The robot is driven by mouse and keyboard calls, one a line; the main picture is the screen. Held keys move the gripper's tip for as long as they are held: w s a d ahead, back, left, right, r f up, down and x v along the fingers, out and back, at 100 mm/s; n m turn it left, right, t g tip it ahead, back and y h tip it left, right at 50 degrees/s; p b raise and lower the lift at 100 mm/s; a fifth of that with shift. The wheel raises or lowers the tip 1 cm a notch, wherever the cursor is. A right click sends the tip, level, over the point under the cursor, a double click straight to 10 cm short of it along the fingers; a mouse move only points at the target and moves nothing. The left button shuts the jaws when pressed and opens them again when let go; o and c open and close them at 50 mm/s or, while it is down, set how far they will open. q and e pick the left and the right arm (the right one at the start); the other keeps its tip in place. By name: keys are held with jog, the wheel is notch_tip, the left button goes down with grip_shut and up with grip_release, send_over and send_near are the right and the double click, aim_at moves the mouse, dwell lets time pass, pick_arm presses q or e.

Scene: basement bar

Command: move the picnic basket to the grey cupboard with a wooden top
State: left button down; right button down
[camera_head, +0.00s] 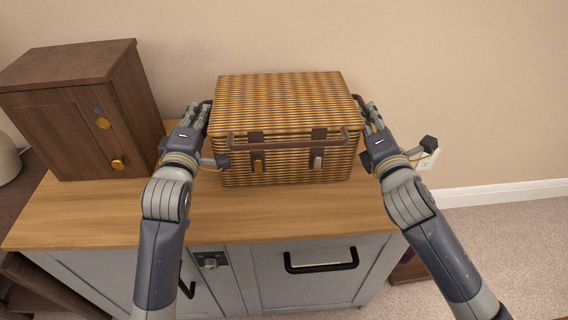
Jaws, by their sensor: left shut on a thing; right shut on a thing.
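The picnic basket (284,103) is a brown and tan woven box with a lid, a front bar handle and two front clasps. It appears upright over the wooden top of the grey cupboard (130,215), close to the wall. I cannot tell whether its base touches the wood. My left gripper (204,106) is shut on the handle at the basket's left side. My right gripper (362,104) is shut on the handle at its right side. The fingers partly hide both side handles.
A dark brown wooden box (75,110) with gold knobs stands on the cupboard's left part, left of my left gripper. The wooden top in front of the basket is bare.

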pick_arm(q)
jog(key=c, duration=2)
grip_release()
jog(key=shift+d+f, duration=0.1)
jog(key=shift+d, duration=0.15)
pick_arm(e)
jog(key=c, duration=2)
grip_release()
jog(key=shift+a+f, duration=0.1)
jog(key=shift+a, duration=0.1)
pick_arm(q)
jog(key=o, duration=0.3)
jog(key=shift+s, duration=0.1)
pick_arm(e)
jog(key=o, duration=0.3)
jog(key=shift+s, duration=0.15)
pick_arm(q)
jog(key=shift+a, duration=0.2)
pick_arm(e)
jog(key=shift+d, duration=0.2)
pick_arm(q)
jog(key=s, duration=1.2)
pick_arm(e)
jog(key=s+d, duration=0.1)
jog(key=s, duration=1)
jog(key=shift+s, duration=0.4)
